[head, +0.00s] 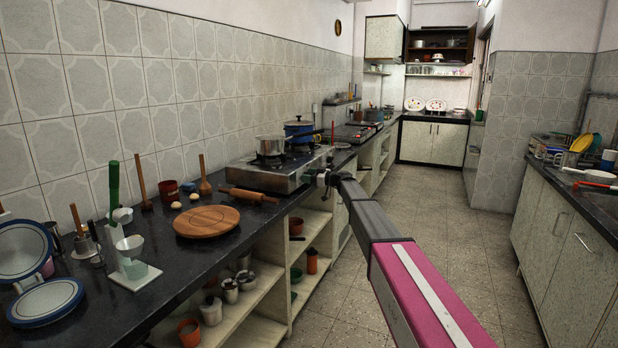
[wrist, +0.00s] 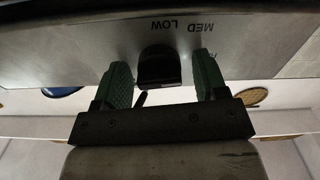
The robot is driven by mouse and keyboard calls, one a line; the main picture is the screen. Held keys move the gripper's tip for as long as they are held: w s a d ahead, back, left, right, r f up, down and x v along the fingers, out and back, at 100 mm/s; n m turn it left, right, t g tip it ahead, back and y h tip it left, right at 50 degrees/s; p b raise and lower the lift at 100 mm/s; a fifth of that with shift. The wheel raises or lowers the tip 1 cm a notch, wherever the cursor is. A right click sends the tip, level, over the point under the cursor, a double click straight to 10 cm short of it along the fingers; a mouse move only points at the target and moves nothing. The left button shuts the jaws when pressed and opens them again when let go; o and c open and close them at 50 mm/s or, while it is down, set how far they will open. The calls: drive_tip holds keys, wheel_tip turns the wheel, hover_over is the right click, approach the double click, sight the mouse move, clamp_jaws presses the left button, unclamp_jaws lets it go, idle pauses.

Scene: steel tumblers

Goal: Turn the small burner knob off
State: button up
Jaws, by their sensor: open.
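The stove (head: 272,170) is a steel two-burner unit on the left counter, with a pot on it. Its front panel (wrist: 100,38) fills the upper wrist view, with the words LOW and MED printed near the knob. The black burner knob (wrist: 158,66) sticks out between my two green fingers. My gripper (wrist: 161,72) is open around it, with a visible gap on each side. In the head view my gripper (head: 326,178) is small at the stove's right front corner. The knob is too small to make out there, and its exact setting cannot be read.
A grey pot (head: 270,145) and a blue pot (head: 299,131) stand on the stove. A rolling pin (head: 248,195) and a round wooden board (head: 206,221) lie on the near counter. Open shelves (head: 255,290) are below. The aisle floor (head: 440,210) is clear.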

drive_tip(key=c, duration=0.9)
drive_tip(key=m, duration=0.5)
drive_tip(key=shift+w, duration=0.1)
drive_tip(key=m, duration=0.4)
drive_tip(key=shift+d, duration=0.1)
drive_tip(key=m, duration=0.5)
drive_tip(key=shift+w+f+m, duration=0.1)
drive_tip(key=shift+f+m, duration=0.05)
drive_tip(key=shift+m, duration=0.25)
drive_tip(key=shift+f+m, duration=0.1)
drive_tip(key=shift+m, duration=2.2)
